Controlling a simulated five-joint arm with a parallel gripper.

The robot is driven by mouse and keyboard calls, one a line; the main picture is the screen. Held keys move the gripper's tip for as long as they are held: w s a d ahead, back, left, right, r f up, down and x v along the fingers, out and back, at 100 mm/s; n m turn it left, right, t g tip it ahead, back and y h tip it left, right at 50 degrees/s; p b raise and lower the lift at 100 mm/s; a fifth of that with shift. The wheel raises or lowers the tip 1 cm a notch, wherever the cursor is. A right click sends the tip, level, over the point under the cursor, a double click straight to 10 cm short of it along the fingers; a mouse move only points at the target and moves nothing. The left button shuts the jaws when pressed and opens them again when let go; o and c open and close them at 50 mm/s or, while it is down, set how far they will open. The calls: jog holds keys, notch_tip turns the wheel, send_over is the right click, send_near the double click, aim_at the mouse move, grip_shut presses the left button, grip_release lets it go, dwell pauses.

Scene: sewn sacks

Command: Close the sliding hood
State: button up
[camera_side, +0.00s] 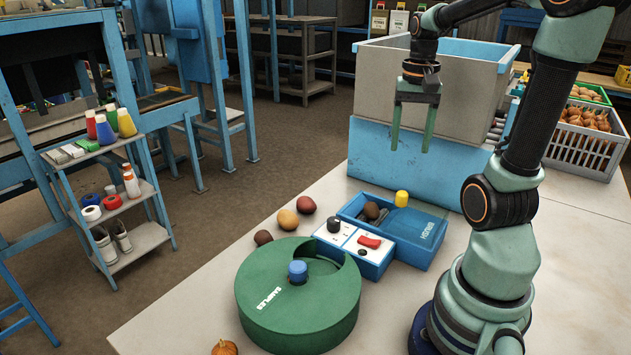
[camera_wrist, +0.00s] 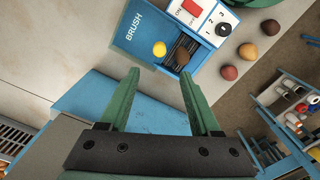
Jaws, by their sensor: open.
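The hood covers the right part of the box and leaves an opening on the left, where a brown potato (camera_side: 371,211) shows. In the wrist view the hood (camera_wrist: 138,38), knob (camera_wrist: 159,48) and opening with the potato (camera_wrist: 182,57) lie beyond the fingertips. My gripper (camera_side: 411,149) is open and empty, pointing down above and behind the box, apart from the knob.
A control panel (camera_side: 355,240) with a red switch and black dial adjoins the box. A round green SAMPLES drum (camera_side: 298,310) stands front left, near several loose potatoes. A large grey bin on a blue base (camera_side: 365,150) stands behind.

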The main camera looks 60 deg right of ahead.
aim_at(402, 192)
notch_tip(402, 192, down, 12)
dwell(0.6)
grip_shut()
jog(key=shift+r, duration=0.1)
dwell(1.2)
